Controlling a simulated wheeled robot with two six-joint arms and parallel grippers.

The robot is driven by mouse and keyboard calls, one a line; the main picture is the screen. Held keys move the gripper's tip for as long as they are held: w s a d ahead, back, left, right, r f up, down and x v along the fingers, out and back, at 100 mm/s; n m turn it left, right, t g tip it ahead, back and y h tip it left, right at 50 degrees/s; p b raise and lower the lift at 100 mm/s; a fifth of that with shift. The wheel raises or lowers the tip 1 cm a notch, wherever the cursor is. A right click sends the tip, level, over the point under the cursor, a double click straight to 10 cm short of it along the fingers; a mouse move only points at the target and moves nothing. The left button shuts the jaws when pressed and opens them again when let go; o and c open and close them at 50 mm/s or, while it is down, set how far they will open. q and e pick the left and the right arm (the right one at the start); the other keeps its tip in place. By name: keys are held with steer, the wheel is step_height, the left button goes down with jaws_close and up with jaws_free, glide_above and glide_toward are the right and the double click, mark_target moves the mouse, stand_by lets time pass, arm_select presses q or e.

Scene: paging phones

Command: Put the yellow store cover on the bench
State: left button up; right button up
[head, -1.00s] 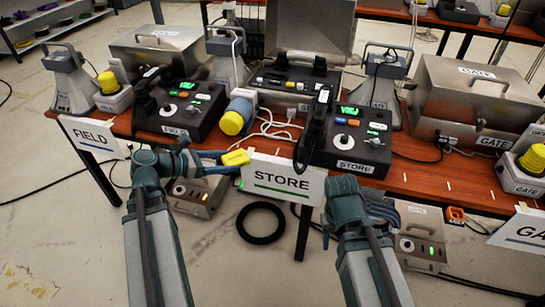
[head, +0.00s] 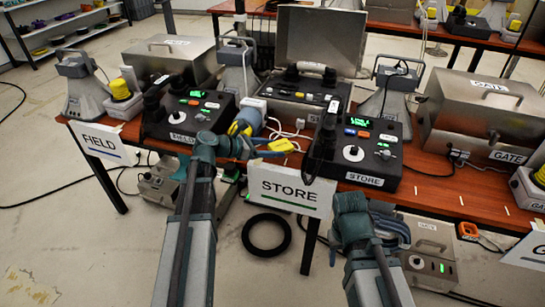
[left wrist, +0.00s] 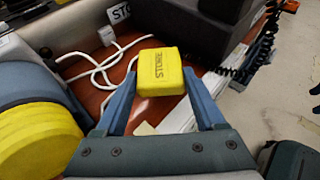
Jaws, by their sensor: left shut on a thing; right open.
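The yellow store cover (head: 280,146) is a small block. In the left wrist view its STORE label faces the camera (left wrist: 160,70). My left gripper (head: 262,151) is shut on it, with one blue finger at each side in the left wrist view (left wrist: 160,92). In the head view the cover appears over the front part of the brown bench (head: 432,188), between two black desk phones and behind the STORE sign. I cannot tell whether it touches the bench top. My right gripper (head: 400,232) is open and empty in front of the bench, right of the sign.
The FIELD phone (head: 190,115) stands left of the cover and the STORE phone (head: 362,155) right. A blue-grey cylinder with a yellow end (left wrist: 35,135) and white cables (left wrist: 100,68) lie close by. The STORE sign (head: 289,186) hangs at the bench front.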

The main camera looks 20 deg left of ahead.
mark_target(273, 161)
arm_select(q)
steer(key=shift+w+d, duration=0.1)
steer(key=shift+w, duration=0.1)
step_height(273, 161, down, 4)
steer(key=b, duration=0.3)
steer(key=shift+r+b, duration=0.2)
steer(key=shift+b, duration=0.1)
steer(key=shift+f, duration=0.15)
steer(key=o, duration=1.4)
steer(key=shift+c, duration=0.2)
steer(key=shift+r, duration=0.2)
steer(key=shift+s+a+r, duration=0.2)
steer(key=shift+s+a, duration=0.05)
steer(key=p+v, duration=0.4)
steer(key=v, duration=0.7)
steer(key=shift+p, duration=0.35)
